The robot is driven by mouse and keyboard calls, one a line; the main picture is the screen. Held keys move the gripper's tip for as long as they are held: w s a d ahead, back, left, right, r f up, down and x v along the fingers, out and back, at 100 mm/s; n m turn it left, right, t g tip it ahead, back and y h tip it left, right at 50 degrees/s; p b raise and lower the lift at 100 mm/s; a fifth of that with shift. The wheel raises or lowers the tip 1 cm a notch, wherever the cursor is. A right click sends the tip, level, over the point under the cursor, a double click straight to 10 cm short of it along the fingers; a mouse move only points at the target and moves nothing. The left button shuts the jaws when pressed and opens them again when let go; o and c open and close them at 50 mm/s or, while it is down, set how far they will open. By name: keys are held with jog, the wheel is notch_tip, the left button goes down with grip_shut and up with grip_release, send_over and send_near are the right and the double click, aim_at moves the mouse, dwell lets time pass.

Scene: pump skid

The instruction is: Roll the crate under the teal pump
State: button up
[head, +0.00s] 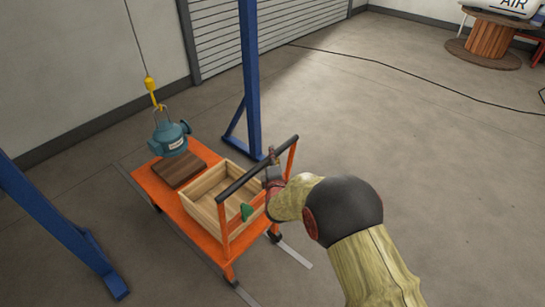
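The teal pump (169,138) hangs from a yellow hook (151,85) on a thin cable, above the far end of an orange cart (187,203). An open wooden crate (208,181) sits on the cart's near part, nearer to me than the pump and not beneath it. A dark brown wooden block (179,170) lies on the cart at its far end, under the pump. My gripper (271,160) is at the dark push bar (239,180) of the cart, near its right end. The fingers seem to straddle the bar, but their closure is too small to tell.
Pale strips (292,253) run along the floor beside the cart. Blue gantry legs stand right (250,75) and left (62,230) of it. A green piece (246,211) shows at the crate's near corner. Open floor lies right, crossed by a black cable (400,73).

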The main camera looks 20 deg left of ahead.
grip_shut()
dwell(0.5)
